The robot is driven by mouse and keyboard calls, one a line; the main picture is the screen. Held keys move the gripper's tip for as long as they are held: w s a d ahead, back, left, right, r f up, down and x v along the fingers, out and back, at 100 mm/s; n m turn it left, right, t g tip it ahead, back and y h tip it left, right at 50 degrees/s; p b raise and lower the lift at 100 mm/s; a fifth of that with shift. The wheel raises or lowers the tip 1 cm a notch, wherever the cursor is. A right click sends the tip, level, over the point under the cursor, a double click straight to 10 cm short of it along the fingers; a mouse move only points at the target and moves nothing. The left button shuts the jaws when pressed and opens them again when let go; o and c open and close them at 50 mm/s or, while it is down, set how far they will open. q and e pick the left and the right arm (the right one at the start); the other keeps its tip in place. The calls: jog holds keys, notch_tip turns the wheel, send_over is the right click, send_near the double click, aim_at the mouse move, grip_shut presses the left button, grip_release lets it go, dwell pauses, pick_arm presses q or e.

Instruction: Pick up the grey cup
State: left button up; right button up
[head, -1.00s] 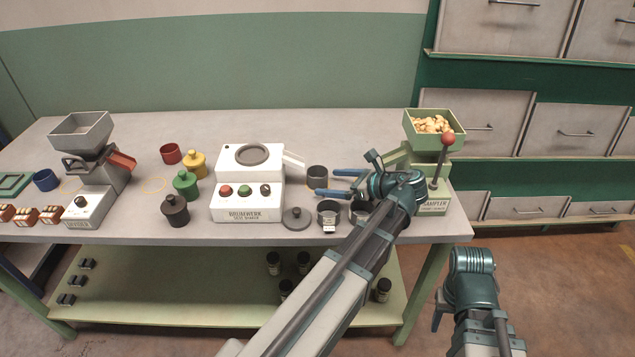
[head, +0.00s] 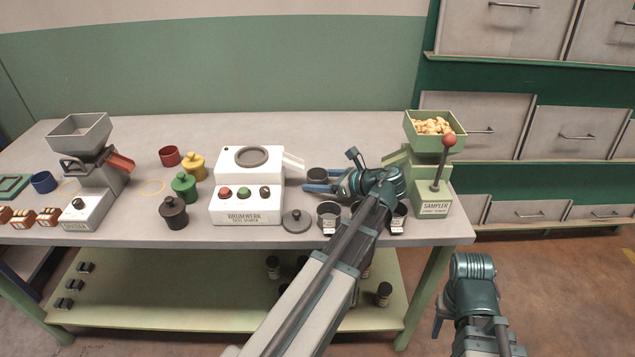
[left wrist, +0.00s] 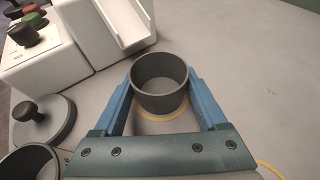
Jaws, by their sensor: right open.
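The grey cup (left wrist: 160,88) stands upright on the table, open side up, between the fingers of my left gripper (left wrist: 161,82) in the left wrist view. The blue fingers lie along both sides of the cup, very close to its wall; any contact is hard to make out. In the head view the cup (head: 317,174) is right of the white machine, and my left gripper (head: 325,181) reaches it from the right. My right gripper (head: 439,318) is low at the right, off the table, partly hidden by its own arm.
The white shaker (head: 247,185) with its chute stands left of the cup. A dark lid (head: 296,221) and another dark cup (head: 328,214) are in front. The green sampler (head: 433,190) stands right. Behind the cup the table is clear.

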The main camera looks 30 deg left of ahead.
aim_at(327, 182)
pick_arm(q)
jog(key=c, duration=0.8)
jog(key=shift+r, duration=0.15)
jog(key=shift+r+p, duration=0.55)
jog(key=shift+p, duration=0.15)
jog(key=d, duration=0.3)
jog(key=shift+d+f, duration=0.1)
jog(key=shift+d, duration=0.25)
jog(key=shift+s+d+r+p, duration=0.1)
jog(key=shift+d+r+p, duration=0.15)
jog(key=shift+r+p, duration=0.55)
notch_tip(327, 182, up, 12)
jog(key=p, duration=1.2)
jog(key=shift+r, duration=0.2)
